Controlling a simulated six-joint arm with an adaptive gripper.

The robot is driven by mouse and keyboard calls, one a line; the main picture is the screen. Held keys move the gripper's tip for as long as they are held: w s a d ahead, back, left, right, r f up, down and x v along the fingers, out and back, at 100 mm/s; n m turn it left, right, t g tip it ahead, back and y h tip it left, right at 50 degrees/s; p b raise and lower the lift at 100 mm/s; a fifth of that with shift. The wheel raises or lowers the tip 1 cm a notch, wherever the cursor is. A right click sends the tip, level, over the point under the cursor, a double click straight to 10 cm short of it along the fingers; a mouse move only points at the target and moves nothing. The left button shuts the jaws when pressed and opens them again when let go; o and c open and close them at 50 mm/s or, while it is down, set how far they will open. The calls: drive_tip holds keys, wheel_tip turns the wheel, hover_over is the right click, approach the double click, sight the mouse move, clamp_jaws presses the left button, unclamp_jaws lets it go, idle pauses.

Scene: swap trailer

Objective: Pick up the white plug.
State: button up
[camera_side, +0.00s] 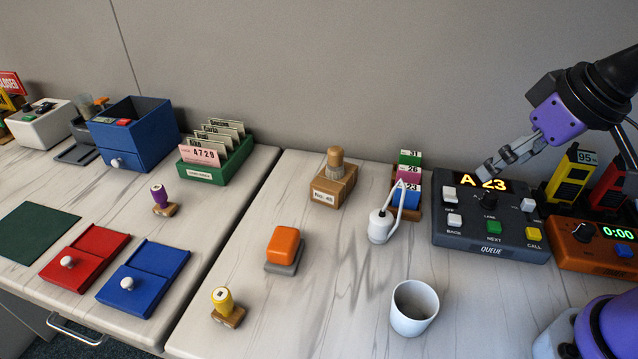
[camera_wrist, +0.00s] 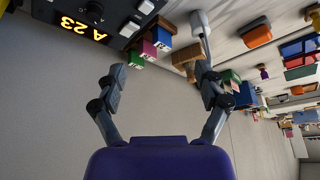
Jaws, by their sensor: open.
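The white plug appears to be the small white rounded piece (camera_side: 381,226) with a thin bent white stem, standing on the table left of the queue box in the side view. In the wrist view it shows at the top (camera_wrist: 199,22), its stem reaching down toward one finger. My gripper (camera_side: 490,172) is above the queue box, up and to the right of the plug, and apart from it. In the wrist view my gripper (camera_wrist: 158,77) has its two fingers wide apart with nothing between them.
The queue box (camera_side: 490,247) stands right of the plug. Numbered coloured blocks (camera_side: 406,197) stand close behind it.

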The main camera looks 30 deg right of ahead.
drive_tip(key=w+a+g, duration=0.3)
drive_tip(key=w+a, duration=0.1)
drive_tip(key=w, duration=0.3)
drive_tip(key=g, duration=0.2)
approach(383, 215)
drive_tip(key=shift+a+f, duration=0.2)
drive_tip(key=shift+f, duration=0.15)
wheel_tip(383, 215, down, 10)
drive_tip(key=shift+c, duration=0.4)
drive_tip(key=c, duration=1.2)
